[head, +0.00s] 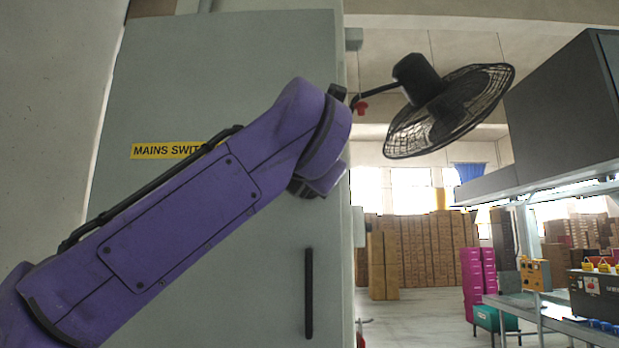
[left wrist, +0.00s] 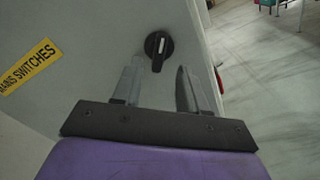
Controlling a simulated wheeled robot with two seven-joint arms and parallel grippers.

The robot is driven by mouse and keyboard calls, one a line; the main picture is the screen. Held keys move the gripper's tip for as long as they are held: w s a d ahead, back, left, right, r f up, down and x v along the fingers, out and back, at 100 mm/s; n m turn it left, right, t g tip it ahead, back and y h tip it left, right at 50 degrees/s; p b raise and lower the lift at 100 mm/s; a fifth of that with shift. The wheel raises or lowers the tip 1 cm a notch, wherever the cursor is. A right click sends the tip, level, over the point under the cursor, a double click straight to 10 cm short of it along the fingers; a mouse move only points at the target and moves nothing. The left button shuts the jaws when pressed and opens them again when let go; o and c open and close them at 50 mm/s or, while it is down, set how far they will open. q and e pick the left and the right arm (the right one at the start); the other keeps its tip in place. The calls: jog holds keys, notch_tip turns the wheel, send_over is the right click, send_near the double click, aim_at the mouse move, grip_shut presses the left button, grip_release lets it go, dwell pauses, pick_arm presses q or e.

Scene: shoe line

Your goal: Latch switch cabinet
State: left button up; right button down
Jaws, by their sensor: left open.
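The grey switch cabinet (head: 215,75) stands close in front of me with its door face showing. A yellow label (head: 165,151) reading "MAINS SWIT…" is partly covered by my purple left arm. In the left wrist view the full label (left wrist: 28,66) reads "MAINS SWITCHES". A black rotary latch knob (left wrist: 158,47) with a light pointer mark sits on the door near its edge. My left gripper (left wrist: 158,80) is open and empty, its two fingers pointing toward the knob, apart from it. My right gripper is not in view.
A black vertical handle (head: 309,293) is on the door's lower right. A wall fan (head: 450,105) hangs right of the cabinet. A worktable (head: 545,312) and an overhead grey unit (head: 565,105) stand at the right. Open floor lies beyond the cabinet.

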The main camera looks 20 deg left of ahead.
pick_arm(q)
jog(key=p+x, duration=0.1)
jog(key=x, duration=0.4)
jog(key=shift+c, duration=0.3)
jog(key=shift+a, duration=0.1)
grip_shut()
jog(key=shift+n, duration=3.6)
